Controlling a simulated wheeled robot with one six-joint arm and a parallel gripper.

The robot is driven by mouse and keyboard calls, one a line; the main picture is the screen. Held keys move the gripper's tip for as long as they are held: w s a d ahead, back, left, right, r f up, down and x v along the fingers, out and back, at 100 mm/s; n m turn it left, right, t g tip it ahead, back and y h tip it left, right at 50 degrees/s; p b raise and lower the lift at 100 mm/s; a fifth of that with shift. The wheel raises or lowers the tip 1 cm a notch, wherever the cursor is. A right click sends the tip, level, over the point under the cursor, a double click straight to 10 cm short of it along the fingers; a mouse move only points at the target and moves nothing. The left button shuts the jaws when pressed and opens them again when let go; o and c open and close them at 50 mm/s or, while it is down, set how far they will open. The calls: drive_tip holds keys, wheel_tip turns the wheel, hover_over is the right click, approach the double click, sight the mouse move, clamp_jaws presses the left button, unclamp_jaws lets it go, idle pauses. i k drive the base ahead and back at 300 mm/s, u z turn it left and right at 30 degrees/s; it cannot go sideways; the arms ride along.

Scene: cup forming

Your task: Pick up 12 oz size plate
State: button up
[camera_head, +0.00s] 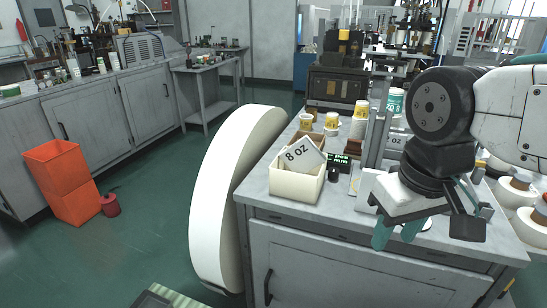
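A white plate marked "8 OZ" (304,154) leans tilted in an open cream box (295,187) at the front left of the grey workbench top (262,187). No plate with a readable 12 oz mark shows in this view. My gripper (397,236) is at the right, over the bench's front edge, well to the right of the box. Its teal fingertips point down and stand apart with nothing seen between them. My arm and gripper hide part of the bench top behind them.
Several paper cups (332,122) stand behind the box. A metal upright (378,130) rises near the bench's middle. A large white roll (235,190) stands against the bench's left side.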

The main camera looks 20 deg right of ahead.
sight(397, 141)
drive_tip(key=z, duration=2.15)
drive_tip(key=k, duration=0.8)
drive_tip(key=u, duration=1.5)
drive_tip(key=i, duration=1)
